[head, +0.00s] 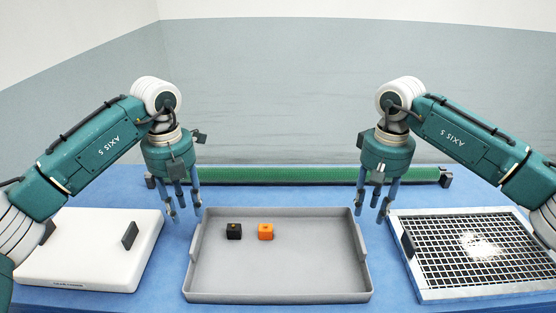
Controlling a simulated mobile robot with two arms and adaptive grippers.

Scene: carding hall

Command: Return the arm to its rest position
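My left gripper (184,211) hangs pointing down above the gap between the white slab and the grey tray. Its fingers are apart and nothing is between them. My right gripper (372,212) hangs pointing down near the tray's right rim, by the sieve. Its fingers are also apart and empty. Both arms are bent in a roughly mirrored pose. Both grippers appear clear of the things on the table.
A framed mesh (440,268) bearing white material (484,246) lies right. A green strip (280,175) spans the back of the blue table (285,197).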

